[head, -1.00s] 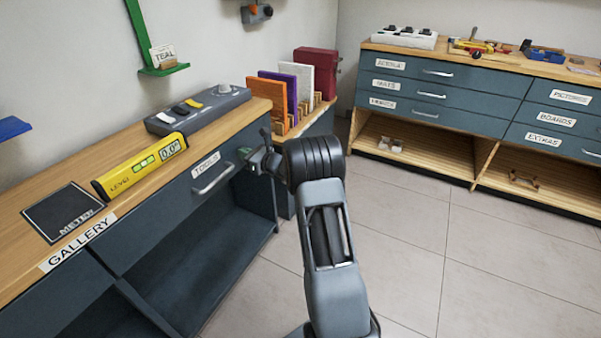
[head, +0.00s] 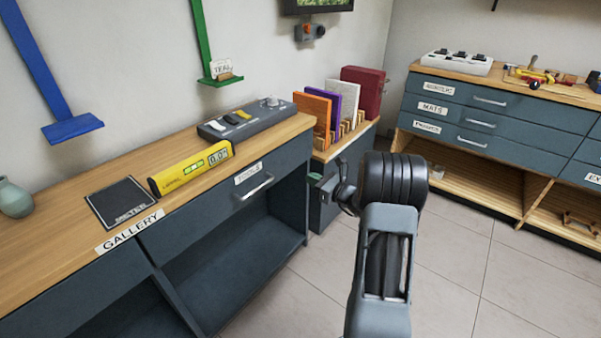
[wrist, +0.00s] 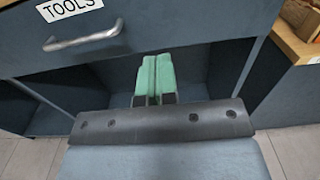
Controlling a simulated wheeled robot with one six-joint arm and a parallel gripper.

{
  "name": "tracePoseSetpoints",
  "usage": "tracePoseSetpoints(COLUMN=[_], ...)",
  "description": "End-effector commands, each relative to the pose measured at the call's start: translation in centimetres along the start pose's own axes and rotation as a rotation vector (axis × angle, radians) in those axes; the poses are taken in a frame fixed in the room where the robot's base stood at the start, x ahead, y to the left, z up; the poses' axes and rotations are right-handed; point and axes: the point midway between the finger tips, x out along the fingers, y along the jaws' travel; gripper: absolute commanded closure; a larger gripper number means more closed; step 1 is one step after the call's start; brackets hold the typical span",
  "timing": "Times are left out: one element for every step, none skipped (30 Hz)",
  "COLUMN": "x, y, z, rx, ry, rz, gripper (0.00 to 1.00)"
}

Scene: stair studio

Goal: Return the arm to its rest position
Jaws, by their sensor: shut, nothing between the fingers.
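My gripper shows in the wrist view (wrist: 153,82) with its two green fingers pressed together and nothing between them. It points toward the dark blue cabinet front, to the right of and below the handle of the TOOLS drawer (wrist: 85,38). In the head view my arm rises from the lower right and bends at a black joint. The gripper end (head: 325,183) is mostly hidden behind that joint, in front of the right end of the gallery bench (head: 60,225). The TOOLS drawer (head: 215,205) looks closed.
On the bench are a yellow level (head: 190,168), a black meter pad (head: 122,203), a grey control box (head: 245,119) and a pale green vase (head: 14,199). Coloured boards (head: 318,105) stand in a rack behind. Another drawer cabinet (head: 490,115) is at right. Tiled floor (head: 450,265) is open between.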

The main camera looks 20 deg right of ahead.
Motion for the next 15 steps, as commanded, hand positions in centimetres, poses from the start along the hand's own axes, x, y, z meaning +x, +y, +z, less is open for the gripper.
tracePoseSetpoints(x=[-0.6,-0.8,-1.1,-1.3,-1.4,-1.6,-1.7,-1.7,-1.8,-1.7,-1.6,-1.4,-1.3,-1.0,-0.7], y=[0.0,0.0,0.0,0.0,0.0,0.1,0.1,0.1,0.2,0.3,0.6,1.1,1.7,2.5,3.9], z=[0.1,0.1,0.0,0.0,0.0,0.0,0.0,0.0,0.0,0.2,0.5,1.1,1.7,2.5,3.9], rx=[0.0,0.001,0.001,0.001,0.001,0.001,0.001,0.001,0.0,-0.003,-0.01,-0.024,-0.042,-0.063,-0.103], ry=[0.0,0.001,0.001,0.001,0.001,0.0,0.0,0.0,0.001,0.003,0.006,0.014,0.024,0.037,0.058], rz=[0.0,0.0,0.0,0.0,0.0,0.001,0.002,0.002,0.004,0.009,0.018,0.035,0.056,0.083,0.131], gripper=[1.0,1.0,1.0,1.0,1.0,1.0,1.0,1.0,1.0,1.0,1.0,1.0,1.0,1.0,1.0])
